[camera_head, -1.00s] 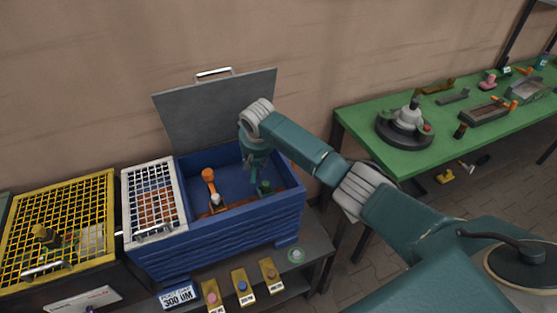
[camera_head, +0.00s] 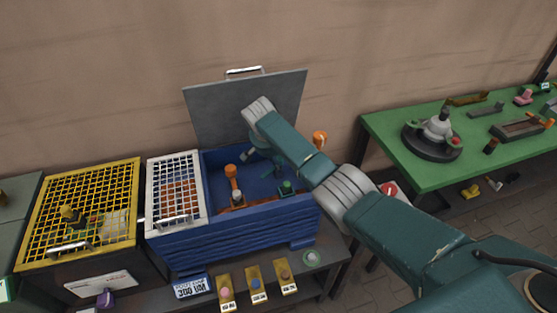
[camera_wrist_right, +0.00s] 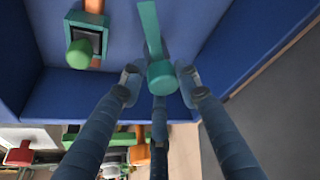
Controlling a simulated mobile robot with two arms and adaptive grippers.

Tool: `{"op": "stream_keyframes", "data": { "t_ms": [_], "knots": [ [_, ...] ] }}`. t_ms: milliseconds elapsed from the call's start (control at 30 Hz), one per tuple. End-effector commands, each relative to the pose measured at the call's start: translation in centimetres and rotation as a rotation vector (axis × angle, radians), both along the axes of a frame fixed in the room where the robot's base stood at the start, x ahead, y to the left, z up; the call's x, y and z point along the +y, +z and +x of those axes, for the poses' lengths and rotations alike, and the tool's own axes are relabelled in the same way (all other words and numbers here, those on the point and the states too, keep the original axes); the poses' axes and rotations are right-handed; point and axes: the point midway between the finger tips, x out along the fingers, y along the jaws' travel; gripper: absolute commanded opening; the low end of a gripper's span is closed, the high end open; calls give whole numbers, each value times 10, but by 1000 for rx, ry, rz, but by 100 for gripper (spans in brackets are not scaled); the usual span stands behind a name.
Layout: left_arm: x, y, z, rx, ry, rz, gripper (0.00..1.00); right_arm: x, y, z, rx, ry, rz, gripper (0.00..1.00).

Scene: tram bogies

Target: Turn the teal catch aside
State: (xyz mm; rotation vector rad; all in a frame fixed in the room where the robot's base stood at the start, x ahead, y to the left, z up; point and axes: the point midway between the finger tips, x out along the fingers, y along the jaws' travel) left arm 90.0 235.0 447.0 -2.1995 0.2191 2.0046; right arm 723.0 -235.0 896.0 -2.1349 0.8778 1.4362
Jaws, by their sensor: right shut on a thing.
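The teal catch (camera_wrist_right: 153,35) is a flat bar with a round knob end, seen in the right wrist view inside the blue box. The fingers of my right gripper (camera_wrist_right: 160,88) are closed around its knob. In the head view my right gripper (camera_head: 258,154) is inside the open blue box (camera_head: 225,236), near its back wall; the catch cannot be made out there. A green knob (camera_head: 286,187) in a dark green frame sits to the right of the gripper, also seen in the right wrist view (camera_wrist_right: 80,53). My left gripper is not in view.
The grey lid (camera_head: 215,108) stands open behind the box. An orange-topped lever (camera_head: 231,172) stands inside, to the left. A white grid (camera_head: 160,170) covers the box's left part. A yellow-grid box (camera_head: 80,200) stands left; a green table (camera_head: 395,150) stands right.

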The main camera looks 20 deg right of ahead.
Motion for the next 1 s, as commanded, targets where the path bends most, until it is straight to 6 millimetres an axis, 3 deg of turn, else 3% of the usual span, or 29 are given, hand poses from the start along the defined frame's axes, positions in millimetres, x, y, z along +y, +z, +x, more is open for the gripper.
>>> {"op": "stream_keyframes", "data": {
  "t_ms": [33,400,433,500,1000],
  "knots": [
    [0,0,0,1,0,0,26,2,9,8,-24,1,0,0],
    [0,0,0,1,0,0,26,1,9,8,-25,-4,0,0],
    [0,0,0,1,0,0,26,1,9,8,-25,-4,0,36],
    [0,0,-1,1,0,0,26,1,9,8,-25,-3,1,47],
    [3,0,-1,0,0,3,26,1,6,3,-11,-5,1,47]
  ]
}}
